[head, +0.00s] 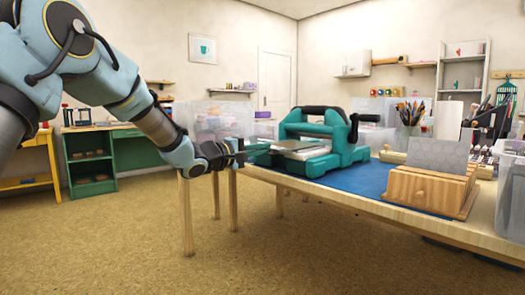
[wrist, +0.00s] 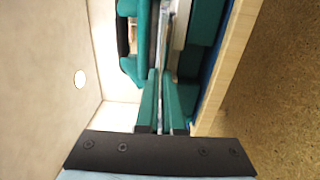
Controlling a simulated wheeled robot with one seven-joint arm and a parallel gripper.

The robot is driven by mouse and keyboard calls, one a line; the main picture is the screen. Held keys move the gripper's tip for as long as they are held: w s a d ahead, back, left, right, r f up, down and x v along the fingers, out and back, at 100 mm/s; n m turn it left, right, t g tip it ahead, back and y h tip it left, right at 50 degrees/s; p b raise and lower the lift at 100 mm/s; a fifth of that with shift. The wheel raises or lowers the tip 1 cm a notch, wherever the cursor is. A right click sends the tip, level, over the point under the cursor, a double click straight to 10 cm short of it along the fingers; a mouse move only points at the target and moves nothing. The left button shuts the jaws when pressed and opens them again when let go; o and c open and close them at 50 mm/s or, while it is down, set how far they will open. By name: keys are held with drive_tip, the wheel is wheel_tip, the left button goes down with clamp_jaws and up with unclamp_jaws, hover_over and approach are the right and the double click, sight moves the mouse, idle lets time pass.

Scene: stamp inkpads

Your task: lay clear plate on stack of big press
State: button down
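The big press (head: 335,135), teal with a black roller bar and handle, stands on the table's left part. A flat pale stack (head: 310,153) lies on its bed. My gripper (head: 262,147) is level at the press's left side, its teal fingers close together. In the wrist view the fingers (wrist: 162,100) have a thin, pale, edge-on sheet between them, which looks like the clear plate (wrist: 165,45). It reaches forward over the press bed, beside the stack's edge (wrist: 182,25). In the head view the plate (head: 291,145) appears over the stack; whether they touch is unclear.
The wooden table (head: 455,228) has a blue mat (head: 365,180) in front of the press. A wooden block holder with a grey sheet (head: 430,185) stands to the right. Clear bins (head: 215,118), a brush cup (head: 410,128) and a black hand tool stand around. Floor left of the table is free.

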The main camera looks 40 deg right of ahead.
drive_tip(key=c, duration=1)
unclamp_jaws()
drive_tip(key=a+b, duration=0.3)
drive_tip(key=a, duration=0.2)
drive_tip(key=shift+w, duration=0.15)
drive_tip(key=a, duration=1.1)
drive_tip(key=shift+w, duration=0.3)
